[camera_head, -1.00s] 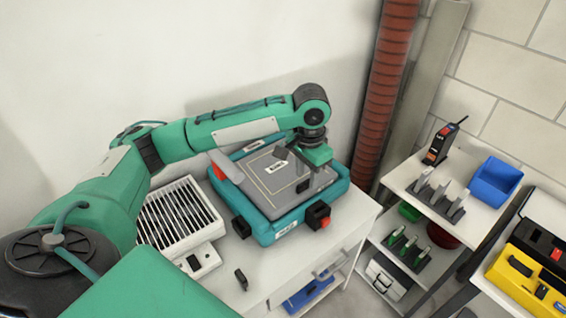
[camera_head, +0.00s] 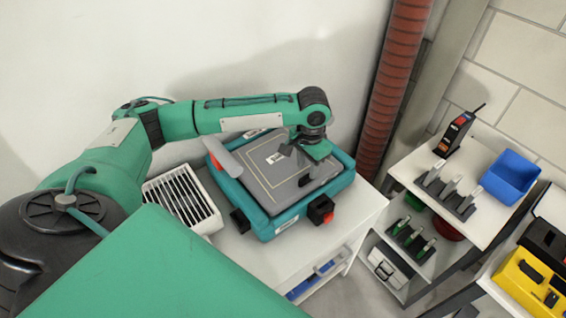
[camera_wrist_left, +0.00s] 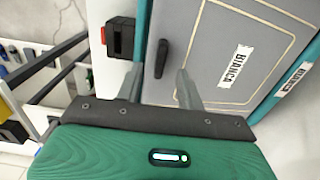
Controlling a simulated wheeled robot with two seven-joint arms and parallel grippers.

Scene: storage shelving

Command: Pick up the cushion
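A flat grey pad (camera_head: 270,178) with a light stitched line, a "BIANCA" label and a dark handle (camera_head: 306,182) lies in a teal frame on a white cabinet. It is the most cushion-like thing in view. My left gripper (camera_head: 301,162) is over the pad's right part. In the left wrist view the gripper (camera_wrist_left: 160,78) has its two fingers apart with nothing between the tips. The grey pad (camera_wrist_left: 210,60) and its handle (camera_wrist_left: 161,58) lie beyond them, the handle lined up with the gap. Contact cannot be told. My right gripper is not in view.
The teal frame (camera_head: 335,190) has dark corner blocks, one with a red part (camera_head: 321,209). A white slatted box (camera_head: 182,198) stands left of it. A red ribbed pipe (camera_head: 395,80) rises behind. Shelves with a blue bin (camera_head: 511,177) are at right.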

